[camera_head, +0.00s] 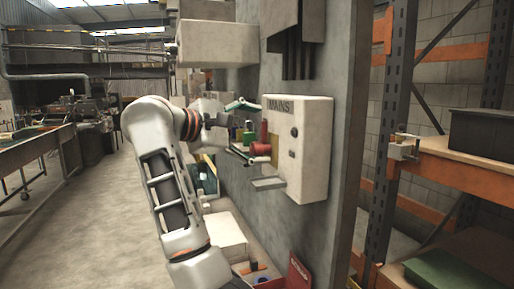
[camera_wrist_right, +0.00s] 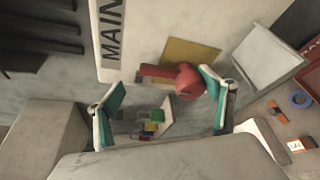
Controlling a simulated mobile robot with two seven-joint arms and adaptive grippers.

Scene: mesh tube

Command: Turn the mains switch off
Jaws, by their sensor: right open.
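The mains box (camera_head: 310,150) is a pale grey case labelled MAINS on the grey wall panel. Its red switch handle (camera_head: 262,149) sticks out from the side facing my arm; in the right wrist view the red handle (camera_wrist_right: 184,80) lies in front of a yellow plate (camera_wrist_right: 190,52). My right gripper (camera_head: 252,132) is open at the box, its green-padded fingers above and below the handle. In the wrist view the right gripper (camera_wrist_right: 160,98) has the handle between its fingers, much closer to the right-hand finger; contact cannot be told. My left gripper is out of view.
A grey flap (camera_head: 268,183) juts out below the handle. Dark conduits (camera_head: 293,48) enter above the box. Shelving with an orange beam (camera_head: 465,172) stands at right. Boxes and a red item (camera_head: 298,272) sit below. The aisle floor at left (camera_head: 95,220) is clear.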

